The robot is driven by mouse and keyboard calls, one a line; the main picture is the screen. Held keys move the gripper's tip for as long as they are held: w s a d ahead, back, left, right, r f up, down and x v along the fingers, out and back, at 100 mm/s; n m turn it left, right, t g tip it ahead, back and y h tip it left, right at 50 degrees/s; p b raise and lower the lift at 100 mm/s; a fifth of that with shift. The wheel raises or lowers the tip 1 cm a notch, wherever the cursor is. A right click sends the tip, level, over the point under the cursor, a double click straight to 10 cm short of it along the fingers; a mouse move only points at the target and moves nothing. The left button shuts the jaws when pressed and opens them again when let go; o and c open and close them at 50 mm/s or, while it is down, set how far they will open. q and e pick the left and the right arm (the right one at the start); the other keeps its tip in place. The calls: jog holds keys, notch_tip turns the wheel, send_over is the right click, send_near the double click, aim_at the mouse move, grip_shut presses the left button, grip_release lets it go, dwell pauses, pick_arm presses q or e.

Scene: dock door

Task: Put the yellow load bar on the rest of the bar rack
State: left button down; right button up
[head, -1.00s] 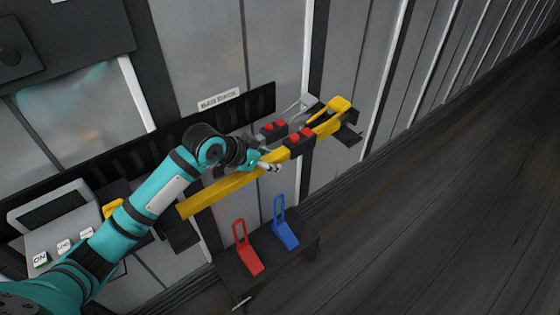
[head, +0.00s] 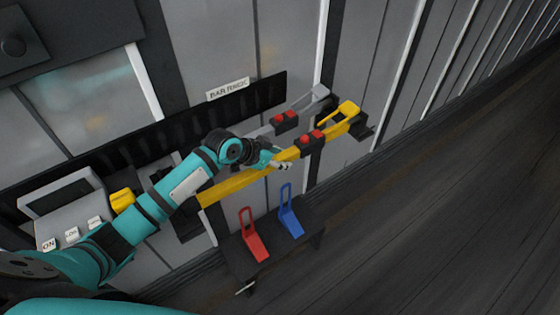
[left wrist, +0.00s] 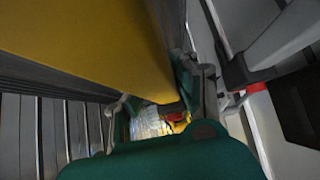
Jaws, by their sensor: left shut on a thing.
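The yellow load bar (head: 240,182) runs slantwise in front of the rack in the head view, with red buttons and a yellow loop handle toward its right end. My left gripper (head: 278,160) is shut on its middle. The bar also fills the upper left of the left wrist view (left wrist: 90,40), close to the gripper. The bar rack (head: 262,98) is a dark strip on the wall under a white label. A dark rest arm (head: 364,127) shows by the bar's right end, and another dark bracket (head: 190,226) below its left end. I cannot tell whether the bar touches them.
A grey bar (head: 303,104) with red buttons lies behind the yellow one, close to the wall. A grey control box (head: 62,208) is at left. The floor at right is clear.

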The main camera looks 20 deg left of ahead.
aim_at(253, 171)
pick_arm(q)
jog(key=shift+f, duration=0.7)
jog(key=c, duration=1)
grip_release()
jog(key=shift+s, duration=0.1)
pick_arm(e)
jog(key=shift+s+a, duration=0.2)
jog(key=shift+s, duration=0.15)
pick_arm(q)
jog(key=shift+r, duration=0.1)
jog(key=shift+s+a+r, duration=0.15)
jog(key=b+v, duration=0.1)
jog(key=v, duration=0.9)
jog(key=shift+s+a+r+b, duration=0.1)
jog(key=shift+s+r+b, duration=0.05)
jog(key=shift+s+b, duration=0.15)
jog(key=shift+s+a+r, duration=0.15)
jog(key=shift+s+r, duration=0.05)
jog(key=shift+r, duration=0.15)
pick_arm(e)
jog(key=shift+w+d+f, duration=0.15)
jog(key=shift+f, duration=0.55)
